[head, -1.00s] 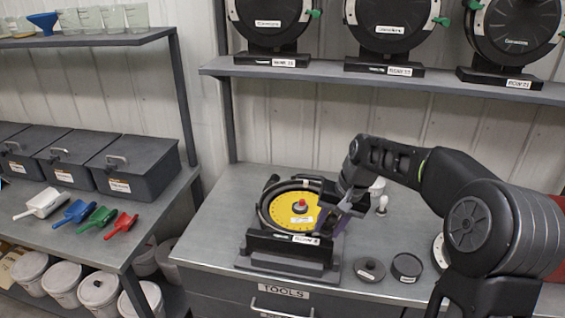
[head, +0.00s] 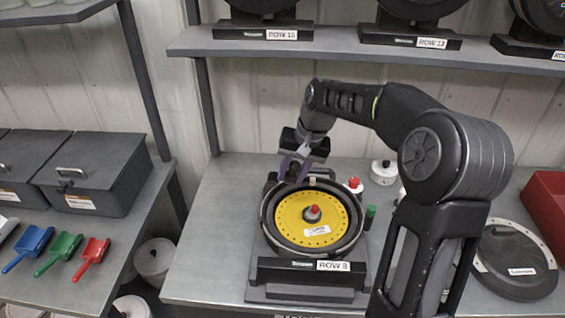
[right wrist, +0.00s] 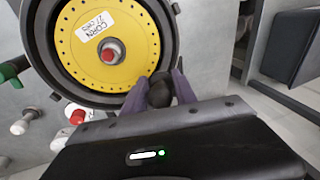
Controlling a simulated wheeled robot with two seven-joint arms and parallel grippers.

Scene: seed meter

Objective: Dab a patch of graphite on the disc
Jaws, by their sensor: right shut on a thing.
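The yellow disc (head: 295,225), with a ring of small holes and a red-tipped hub, sits inside the black seed meter (head: 262,222) marked ROW on its front label. The disc also shows in the right wrist view (right wrist: 75,50) with a label reading CORN. My right gripper (head: 293,172), with purple fingers, is at the meter's far left rim. In the right wrist view my right gripper (right wrist: 160,85) is shut on a dark rounded thing (right wrist: 160,95) near the disc's edge. I cannot tell whether that thing touches the disc. I see no clear graphite patch. My left gripper is out of view.
A white jar (head: 384,172), a red-capped white piece (head: 354,185) and a green knob (head: 370,212) stand right of the meter. A large black cover (head: 515,262) and red bin (head: 548,205) are further right. Coloured scoops (head: 62,250) lie on the left bench.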

